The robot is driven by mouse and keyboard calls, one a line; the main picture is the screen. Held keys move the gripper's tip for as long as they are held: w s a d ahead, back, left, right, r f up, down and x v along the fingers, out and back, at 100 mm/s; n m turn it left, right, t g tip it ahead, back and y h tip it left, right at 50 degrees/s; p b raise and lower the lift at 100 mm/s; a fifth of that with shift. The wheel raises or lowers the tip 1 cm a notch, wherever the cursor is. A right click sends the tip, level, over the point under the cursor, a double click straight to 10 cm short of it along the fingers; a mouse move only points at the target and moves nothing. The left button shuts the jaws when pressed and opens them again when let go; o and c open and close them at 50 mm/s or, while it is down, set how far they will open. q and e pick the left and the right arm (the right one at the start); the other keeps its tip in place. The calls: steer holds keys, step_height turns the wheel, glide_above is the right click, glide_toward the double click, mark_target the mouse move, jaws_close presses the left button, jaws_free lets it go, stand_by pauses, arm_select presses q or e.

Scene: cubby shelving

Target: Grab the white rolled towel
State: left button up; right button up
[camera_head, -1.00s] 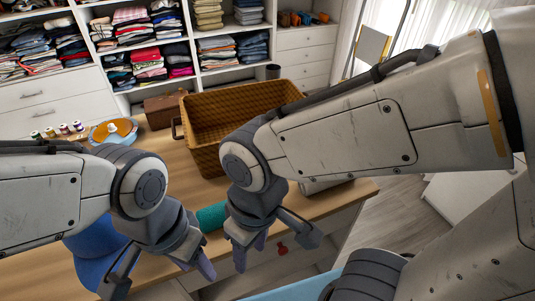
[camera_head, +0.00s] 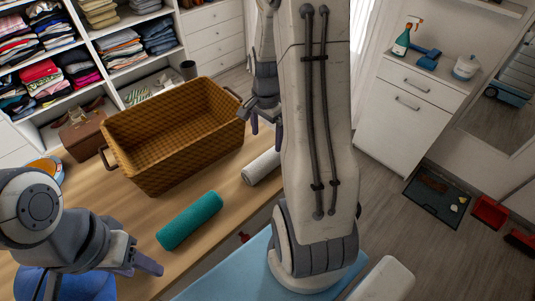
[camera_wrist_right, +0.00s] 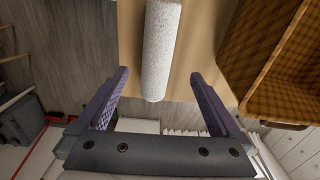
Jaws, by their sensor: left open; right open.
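The white rolled towel (camera_head: 262,166) lies on the wooden table between the wicker basket and my right arm, which hides part of its right end. In the right wrist view the towel (camera_wrist_right: 161,50) runs lengthwise, its near end between the finger lines. My right gripper (camera_head: 266,130) is open and empty, above and apart from the towel in the head view. Its two purple fingers (camera_wrist_right: 158,76) are spread on either side of the towel in the wrist view. My left gripper (camera_head: 128,270) is open and empty at the lower left, apart from the towel.
A teal roll (camera_head: 190,221) lies left of the towel. A large wicker basket (camera_head: 170,160) stands close behind both rolls. A brown case (camera_head: 84,134) and an orange bowl (camera_head: 46,170) sit farther left. Shelves of folded clothes are behind. Bare table shows between the rolls.

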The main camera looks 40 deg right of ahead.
mark_target(269, 155)
steer(key=shift+m, duration=0.3)
steer(key=f, duration=0.5)
steer(key=shift+s+d+f+p, duration=0.15)
steer(key=shift+d+p, duration=0.15)
steer(key=shift+d, duration=0.1)
steer(key=f+p, duration=0.1)
steer(key=f, duration=0.3)
steer(key=shift+a+f+p, duration=0.2)
steer(key=shift+p, duration=0.1)
steer(key=shift+f, duration=0.5)
steer(key=c, duration=1.4)
steer(key=shift+c, duration=0.3)
steer(key=shift+r, duration=0.1)
